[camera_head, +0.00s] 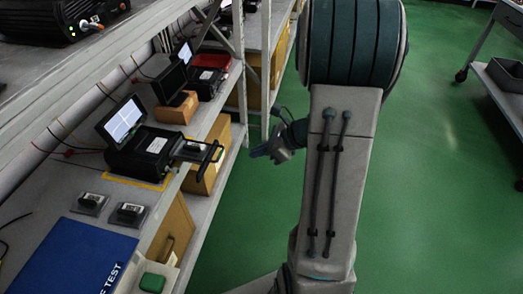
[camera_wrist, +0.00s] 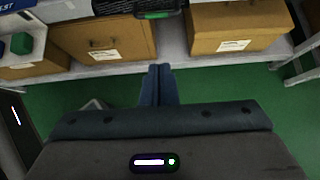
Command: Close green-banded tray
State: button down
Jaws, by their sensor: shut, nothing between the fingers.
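A black test unit (camera_head: 145,150) with a small lit screen (camera_head: 122,119) stands on the bench at the left. Its tray (camera_head: 192,149) is pulled out to the right, past the bench edge, and ends in a dark handle (camera_head: 209,161). In the wrist view the tray (camera_wrist: 120,6) shows at the top edge, with a green band (camera_wrist: 155,15) on its front; most of it is cut off. My gripper (camera_head: 254,154) is to the right of the handle, apart from it. In the wrist view my gripper's fingers (camera_wrist: 160,68) are together with nothing between them.
Cardboard boxes (camera_wrist: 105,42) sit on the lower shelf, with another box (camera_wrist: 235,28) to the right. A second unit with a screen (camera_head: 172,75) and a red bin (camera_head: 213,61) stand farther back. A blue mat (camera_head: 80,255) lies in front. Green floor (camera_head: 440,180) is open at the right.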

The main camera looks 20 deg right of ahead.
jog(key=w+a+f+b, duration=0.1)
jog(key=w+a+f, duration=0.1)
jog(key=w+a, duration=0.3)
jog(key=shift+a+f, duration=0.4)
jog(key=shift+a, duration=0.45)
